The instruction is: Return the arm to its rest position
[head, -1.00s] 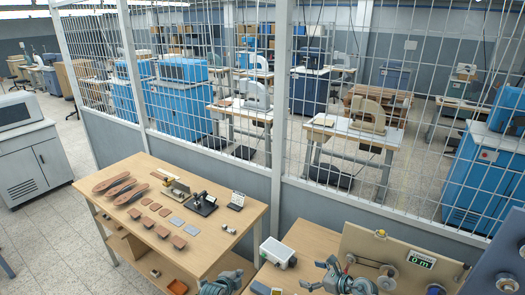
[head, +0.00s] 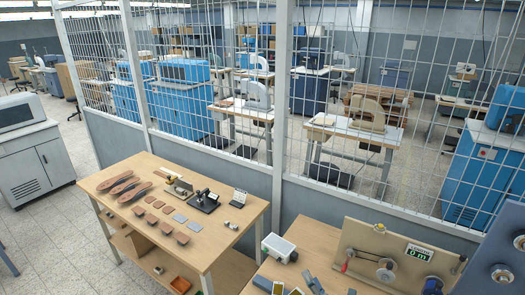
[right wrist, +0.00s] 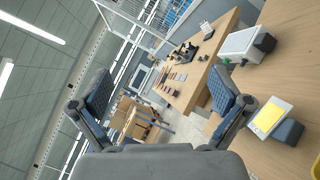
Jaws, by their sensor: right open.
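My right gripper (right wrist: 160,95) shows in the right wrist view with its two blue-padded fingers spread wide apart. Nothing is between them. My left gripper is not in the head view.
The right bench (head: 292,243) carries a white box (head: 279,248), a yellow-screened device (right wrist: 268,118) and an upright panel (head: 365,250) with reels. The left wooden table (head: 225,250) holds leather pieces and small tools. A wire fence stands behind both.

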